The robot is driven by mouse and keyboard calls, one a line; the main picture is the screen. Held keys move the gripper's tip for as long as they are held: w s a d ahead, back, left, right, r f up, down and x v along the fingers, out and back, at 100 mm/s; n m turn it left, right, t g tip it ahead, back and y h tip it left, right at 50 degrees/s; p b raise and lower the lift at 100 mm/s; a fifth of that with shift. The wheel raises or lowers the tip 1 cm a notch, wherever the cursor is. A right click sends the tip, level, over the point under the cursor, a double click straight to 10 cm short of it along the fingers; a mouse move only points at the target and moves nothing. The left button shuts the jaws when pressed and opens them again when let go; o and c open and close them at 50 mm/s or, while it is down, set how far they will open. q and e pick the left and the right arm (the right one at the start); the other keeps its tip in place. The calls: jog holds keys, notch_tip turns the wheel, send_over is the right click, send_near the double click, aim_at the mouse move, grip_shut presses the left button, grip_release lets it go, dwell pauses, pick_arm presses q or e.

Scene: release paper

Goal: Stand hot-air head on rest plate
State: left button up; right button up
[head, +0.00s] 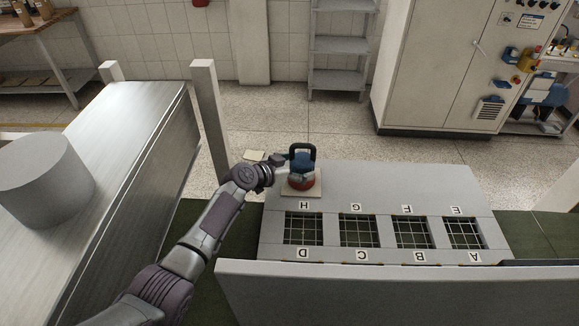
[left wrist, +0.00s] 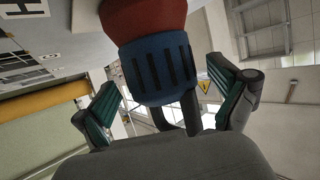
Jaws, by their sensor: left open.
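The hot-air head (head: 303,166) has a red lower part, a blue slotted body and a black loop handle on top. It looks upright on the pale square rest plate (head: 288,191), at the far left of the grey table. My left gripper (head: 284,163) is at the left side of the head, close to the blue body and handle. In the left wrist view, the fingers of my left gripper (left wrist: 161,78) are spread open on either side of the hot-air head (left wrist: 157,68), with gaps visible. The contact between head and plate is hidden there. My right gripper is out of view.
The grey table (head: 400,188) has several grid-covered openings with letter labels. A small pale pad (head: 254,156) shows behind my wrist. A metal bench with a grey cylinder (head: 45,180) stands at the left, beside a white post (head: 211,120). A cabinet (head: 450,65) stands behind.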

aim_at(294, 167)
pick_arm(q)
jog(key=shift+v, duration=2.8)
jog(key=shift+s+f, duration=0.1)
